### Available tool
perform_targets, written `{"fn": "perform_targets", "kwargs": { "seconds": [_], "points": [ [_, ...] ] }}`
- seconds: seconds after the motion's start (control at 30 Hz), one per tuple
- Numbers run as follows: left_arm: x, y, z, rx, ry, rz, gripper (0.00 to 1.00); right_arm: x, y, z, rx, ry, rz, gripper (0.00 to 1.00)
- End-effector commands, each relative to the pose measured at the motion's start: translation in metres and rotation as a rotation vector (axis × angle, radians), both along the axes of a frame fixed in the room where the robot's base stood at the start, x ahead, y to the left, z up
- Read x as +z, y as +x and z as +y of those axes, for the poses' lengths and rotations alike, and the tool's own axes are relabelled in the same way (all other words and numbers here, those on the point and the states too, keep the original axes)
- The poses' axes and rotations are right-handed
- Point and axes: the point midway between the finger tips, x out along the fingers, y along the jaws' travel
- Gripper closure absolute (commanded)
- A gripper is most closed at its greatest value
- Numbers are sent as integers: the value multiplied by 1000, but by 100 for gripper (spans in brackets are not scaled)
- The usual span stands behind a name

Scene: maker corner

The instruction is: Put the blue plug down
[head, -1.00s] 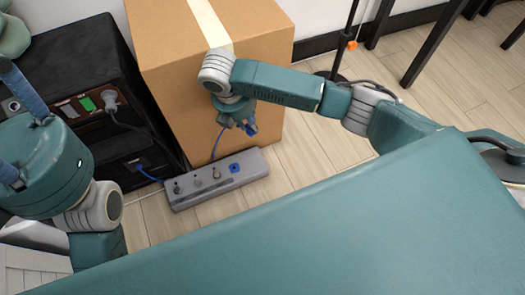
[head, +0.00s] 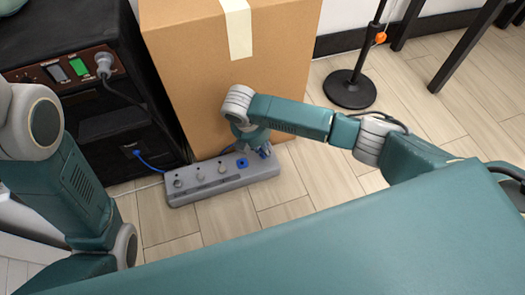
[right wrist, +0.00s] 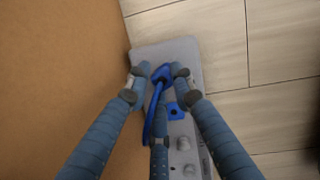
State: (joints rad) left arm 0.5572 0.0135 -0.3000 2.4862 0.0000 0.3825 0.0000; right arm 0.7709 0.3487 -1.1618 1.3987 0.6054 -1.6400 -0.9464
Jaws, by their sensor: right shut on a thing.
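The blue plug (right wrist: 161,73) is between the fingertips of my right gripper (right wrist: 160,78) in the right wrist view. The gripper is shut on it, and its blue cord loops back beneath the fingers. In the head view my right gripper (head: 262,150) is low over the right end of the grey power strip (head: 205,188), beside the cardboard box. Whether the plug touches the strip I cannot tell. A blue socket (head: 242,163) on the strip is uncovered; it also shows in the right wrist view (right wrist: 175,111). My left gripper is out of view.
The cardboard box (head: 190,60) stands directly behind the strip. A black cabinet (head: 120,130) with a grey plug and a blue cord stands at the left. A black round stand base (head: 350,90) is at the back right. Wooden floor (head: 300,195) is clear right of the strip.

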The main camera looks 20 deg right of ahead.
Motion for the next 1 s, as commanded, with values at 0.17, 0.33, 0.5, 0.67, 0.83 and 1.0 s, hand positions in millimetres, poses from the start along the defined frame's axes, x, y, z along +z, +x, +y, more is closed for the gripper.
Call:
{"fn": "perform_targets", "kwargs": {
  "seconds": [0.17,0.33,0.5,0.67,0.83,1.0],
  "points": [
    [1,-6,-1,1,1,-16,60,-8,1,0,0,1,-2,99],
    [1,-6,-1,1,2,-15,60,-7,1,0,0,0,-1,99],
    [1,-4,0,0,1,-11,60,-11,0,0,0,0,-1,99],
    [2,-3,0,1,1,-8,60,-16,0,0,0,0,0,99],
    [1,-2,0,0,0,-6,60,-19,0,1,0,1,-1,67],
    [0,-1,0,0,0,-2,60,-19,0,0,0,0,-1,58]
  ]
}}
